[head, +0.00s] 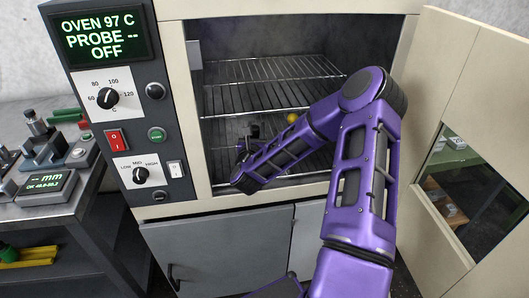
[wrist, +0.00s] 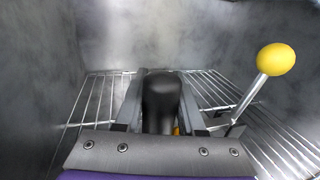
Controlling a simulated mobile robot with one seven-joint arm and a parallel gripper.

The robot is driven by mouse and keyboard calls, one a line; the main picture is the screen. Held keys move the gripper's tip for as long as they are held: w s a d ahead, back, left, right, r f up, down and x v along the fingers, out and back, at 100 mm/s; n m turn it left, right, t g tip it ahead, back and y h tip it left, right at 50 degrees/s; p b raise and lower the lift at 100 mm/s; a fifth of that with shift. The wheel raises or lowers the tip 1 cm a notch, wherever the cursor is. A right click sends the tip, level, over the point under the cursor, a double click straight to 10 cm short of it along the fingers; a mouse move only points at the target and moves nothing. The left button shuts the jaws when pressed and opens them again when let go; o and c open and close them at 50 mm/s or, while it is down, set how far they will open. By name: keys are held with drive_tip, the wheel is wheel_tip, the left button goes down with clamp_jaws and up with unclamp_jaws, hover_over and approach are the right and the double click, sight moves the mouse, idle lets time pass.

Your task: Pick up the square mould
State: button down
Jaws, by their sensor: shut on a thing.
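My gripper (wrist: 160,76) is inside the oven, just over a wire rack, with its two fingers on either side of a black rounded, handle-like part (wrist: 160,104). It is shut on that part. What lies under the black part is mostly hidden by my gripper; a small orange patch shows beside it. I cannot make out a square outline, so I cannot tell if this is the square mould. In the head view my gripper (head: 250,138) is small and dark, partly behind my purple arm.
A rod with a yellow ball end (wrist: 276,59) slants up close to the right of my gripper; the ball also shows in the head view (head: 292,117). An upper wire rack (head: 265,72) spans the oven. The oven door (head: 450,110) stands open at right. The control panel (head: 115,110) is at left.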

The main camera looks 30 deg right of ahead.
idle(0.7)
drive_tip(key=shift+r, duration=0.15)
drive_tip(key=shift+r, duration=0.1)
drive_tip(key=shift+r, duration=0.5)
drive_tip(key=shift+s+a+r, duration=0.1)
drive_tip(key=shift+r, duration=0.05)
drive_tip(key=p+v, duration=0.2)
drive_tip(key=v, duration=1.5)
drive_tip(key=shift+s+a, duration=0.15)
drive_tip(key=shift+a, duration=0.1)
drive_tip(key=shift+p, duration=0.3)
